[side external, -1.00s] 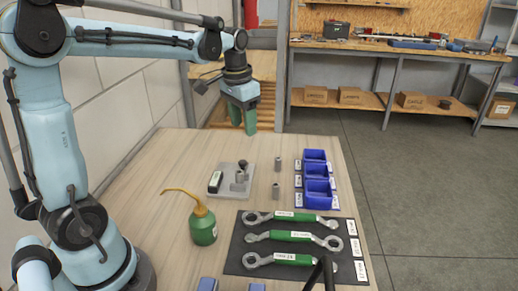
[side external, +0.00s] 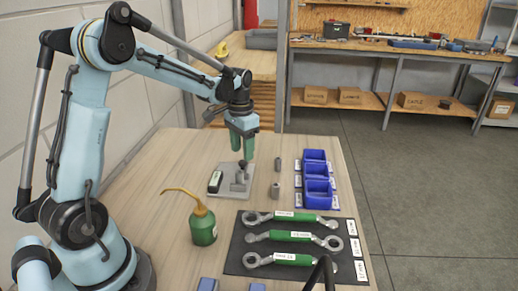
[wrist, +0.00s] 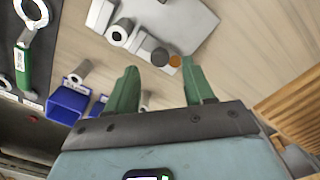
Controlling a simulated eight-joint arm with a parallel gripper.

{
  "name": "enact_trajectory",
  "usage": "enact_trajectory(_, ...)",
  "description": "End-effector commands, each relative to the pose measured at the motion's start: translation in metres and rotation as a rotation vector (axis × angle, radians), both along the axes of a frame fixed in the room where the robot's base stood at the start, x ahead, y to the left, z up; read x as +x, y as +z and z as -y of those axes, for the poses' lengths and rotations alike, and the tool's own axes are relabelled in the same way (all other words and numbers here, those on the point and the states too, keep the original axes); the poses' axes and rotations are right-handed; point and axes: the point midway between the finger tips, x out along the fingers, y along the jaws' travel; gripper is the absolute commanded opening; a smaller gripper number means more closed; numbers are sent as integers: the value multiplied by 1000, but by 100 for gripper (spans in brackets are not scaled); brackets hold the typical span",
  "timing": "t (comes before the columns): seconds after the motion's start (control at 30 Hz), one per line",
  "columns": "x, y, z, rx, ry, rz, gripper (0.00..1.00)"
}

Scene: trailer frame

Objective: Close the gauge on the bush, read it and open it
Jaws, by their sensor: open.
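The gauge is a grey plate (side external: 230,193) on the wooden table, with a small black display (side external: 215,182) at its left and a dark knob (side external: 242,164) at its back. A short grey bush (side external: 240,178) appears to stand on the plate; whether the gauge touches it is unclear. In the wrist view I see the plate (wrist: 190,20), a pale ring-ended bush (wrist: 119,33), and the dark knob (wrist: 160,57) beside an orange spot (wrist: 175,61). My gripper (side external: 243,147) has green fingers, open and empty, pointing down just above the knob. The wrist view shows its fingers (wrist: 162,85) apart.
Two loose bushes (side external: 278,164) (side external: 275,190) stand right of the gauge, beside blue bins (side external: 317,185). A green oil can (side external: 202,226) stands in front. A black mat (side external: 240,250) holds green-handled wrenches. Bare table lies left of the gauge.

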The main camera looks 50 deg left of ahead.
Motion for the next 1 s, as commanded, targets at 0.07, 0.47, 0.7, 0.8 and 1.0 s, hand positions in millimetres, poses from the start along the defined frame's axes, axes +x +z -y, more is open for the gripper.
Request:
enact_trajectory(0.07,0,-12,0,0,0,0,52)
enact_trajectory(0.47,0,-34,0,0,0,0,52)
enact_trajectory(0.7,0,-34,0,0,0,0,42)
enact_trajectory(0.8,0,-34,0,0,0,0,26)
enact_trajectory(1.0,0,-34,0,0,0,0,3)
